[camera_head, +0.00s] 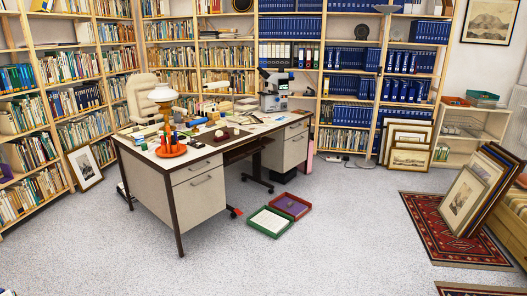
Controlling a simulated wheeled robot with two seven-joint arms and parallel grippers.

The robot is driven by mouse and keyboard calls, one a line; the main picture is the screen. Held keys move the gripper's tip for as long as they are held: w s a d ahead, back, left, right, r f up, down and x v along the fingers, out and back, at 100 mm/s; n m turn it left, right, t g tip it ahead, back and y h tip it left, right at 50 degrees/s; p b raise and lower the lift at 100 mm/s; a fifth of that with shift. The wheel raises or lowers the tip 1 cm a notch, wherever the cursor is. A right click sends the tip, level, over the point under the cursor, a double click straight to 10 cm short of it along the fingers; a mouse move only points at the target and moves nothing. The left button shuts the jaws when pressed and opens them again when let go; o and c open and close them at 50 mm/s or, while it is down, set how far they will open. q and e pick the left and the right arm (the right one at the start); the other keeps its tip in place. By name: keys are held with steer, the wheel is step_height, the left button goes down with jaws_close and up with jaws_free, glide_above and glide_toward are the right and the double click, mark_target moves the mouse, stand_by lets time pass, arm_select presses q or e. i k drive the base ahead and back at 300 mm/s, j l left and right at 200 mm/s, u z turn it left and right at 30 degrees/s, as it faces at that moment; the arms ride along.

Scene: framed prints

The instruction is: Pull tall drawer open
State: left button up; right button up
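A desk (150,160) with pale grey fronts and dark legs stands left of the middle. Its near pedestal has a shallow upper drawer (192,171) and a tall lower drawer (199,200), each with a dark bar handle. Its far pedestal also has a shallow drawer (297,128) and a tall lower front (295,152) with a handle. All these fronts look shut and flush. The picture does not tell which tall drawer is meant. Neither of my grippers can be made out in the head view.
Green and red trays (270,222) lie on the floor before the desk's knee space. A patterned rug (440,222) and leaning framed prints (465,200) are at right. Bookshelves line the walls. The grey floor in front is clear.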

mark_target(197, 199)
steer(key=i+u, duration=0.15)
steer(key=i, duration=0.65)
steer(key=i+l+u, duration=0.2)
steer(key=i, duration=0.6)
